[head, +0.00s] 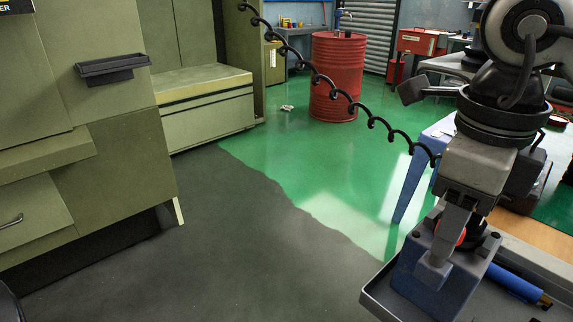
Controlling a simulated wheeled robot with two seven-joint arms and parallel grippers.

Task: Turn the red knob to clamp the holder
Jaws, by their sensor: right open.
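The red knob (461,236) shows only as a small red patch behind a finger of my right gripper (452,240). The holder, a blue-grey block (439,294), stands on the cart's grey top at the lower right. My right gripper points down at the block, with its near finger in front of the knob. The gripper is open and its fingers are around or beside the knob; I cannot tell which. Most of the knob and the far finger are hidden, and contact cannot be told. My left gripper is not in view.
The cart's tray (377,297) has a raised rim. A blue-handled tool (517,284) lies right of the block. A coiled black cable (340,91) crosses the view to my right arm. Green cabinets (120,160) stand left; a red drum (336,80) stands behind.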

